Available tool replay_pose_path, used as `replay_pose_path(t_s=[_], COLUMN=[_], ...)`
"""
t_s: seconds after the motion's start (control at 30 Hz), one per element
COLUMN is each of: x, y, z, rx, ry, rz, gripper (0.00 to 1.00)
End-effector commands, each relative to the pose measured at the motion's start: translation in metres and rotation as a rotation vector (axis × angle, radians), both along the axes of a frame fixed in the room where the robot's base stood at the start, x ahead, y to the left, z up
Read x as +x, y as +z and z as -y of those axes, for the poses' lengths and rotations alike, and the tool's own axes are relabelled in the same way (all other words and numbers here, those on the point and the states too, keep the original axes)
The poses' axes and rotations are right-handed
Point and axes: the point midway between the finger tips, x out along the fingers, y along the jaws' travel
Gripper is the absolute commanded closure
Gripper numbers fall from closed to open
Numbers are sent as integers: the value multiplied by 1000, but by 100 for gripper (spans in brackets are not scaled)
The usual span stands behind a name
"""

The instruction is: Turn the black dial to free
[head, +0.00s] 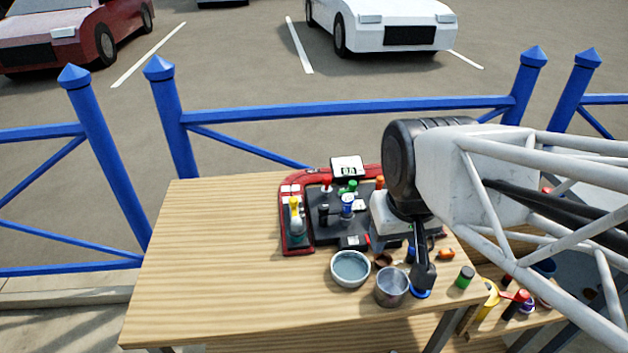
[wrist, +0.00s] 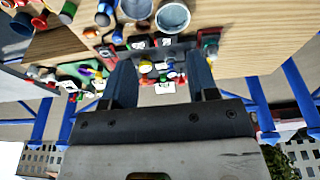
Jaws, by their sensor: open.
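A control panel with a dark face and a red rim (head: 292,247) lies on the wooden table. It carries red, green, blue, yellow and orange-topped controls and a small display (head: 347,167). A small black part (head: 324,214) stands below the red knob; it may be the black dial, but its marks are too small to read. My gripper (wrist: 162,62) is open, its two dark fingers apart with nothing held. The panel (wrist: 180,50) shows between and beyond the fingers in the wrist view. In the head view my arm hides the panel's right part.
A bowl (head: 350,268) and a metal cup (head: 391,287) stand in front of the panel. A green-topped cylinder (head: 465,277) and small loose items lie to the right. The table's left half (head: 210,250) is clear. Blue railings (head: 300,115) run behind.

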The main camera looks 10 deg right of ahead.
Motion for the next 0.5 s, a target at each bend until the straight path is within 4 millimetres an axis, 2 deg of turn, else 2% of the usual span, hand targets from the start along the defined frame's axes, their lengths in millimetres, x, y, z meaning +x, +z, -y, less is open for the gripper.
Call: replay_pose_path(t_s=[0.27,0.5], x=[41,86], y=[-2,-7], z=[-5,-12], rx=[-17,-34], ry=[104,217], rz=[-36,-68], gripper=[43,43])
